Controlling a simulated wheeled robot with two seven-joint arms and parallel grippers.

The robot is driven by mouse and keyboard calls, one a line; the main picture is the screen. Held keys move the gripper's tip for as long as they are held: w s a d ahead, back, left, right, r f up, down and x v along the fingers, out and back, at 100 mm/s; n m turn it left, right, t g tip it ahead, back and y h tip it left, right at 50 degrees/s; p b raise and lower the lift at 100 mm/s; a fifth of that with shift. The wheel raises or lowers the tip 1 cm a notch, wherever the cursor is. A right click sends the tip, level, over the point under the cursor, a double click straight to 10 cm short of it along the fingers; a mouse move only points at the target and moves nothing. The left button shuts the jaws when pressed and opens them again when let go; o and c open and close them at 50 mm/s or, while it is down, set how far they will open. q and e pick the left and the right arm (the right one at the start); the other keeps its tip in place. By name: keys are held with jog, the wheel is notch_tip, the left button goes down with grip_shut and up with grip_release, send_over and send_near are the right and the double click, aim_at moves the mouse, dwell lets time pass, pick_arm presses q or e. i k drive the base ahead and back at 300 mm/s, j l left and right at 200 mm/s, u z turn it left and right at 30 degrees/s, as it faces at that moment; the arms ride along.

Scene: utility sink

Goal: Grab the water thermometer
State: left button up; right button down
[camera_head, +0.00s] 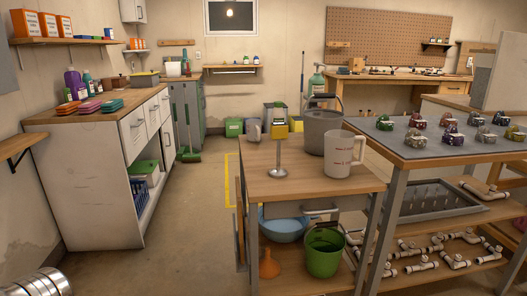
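What looks like the water thermometer (280,151) stands upright on the wooden work table (260,187). It has a yellow head on a thin metal stem with a round silver foot. Neither of my grippers is in view. A ribbed silver part at the bottom left corner may be part of my arm.
A metal-topped table (395,151) with several small valve-like parts stands at the right. A green bucket (324,252), an orange funnel (268,265) and a blue basin (284,229) sit on the lower shelf. Floor (185,235) is clear at the left.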

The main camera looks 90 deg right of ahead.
aim_at(278, 131)
jog(key=i+j+z, duration=0.1)
jog(key=z, duration=3)
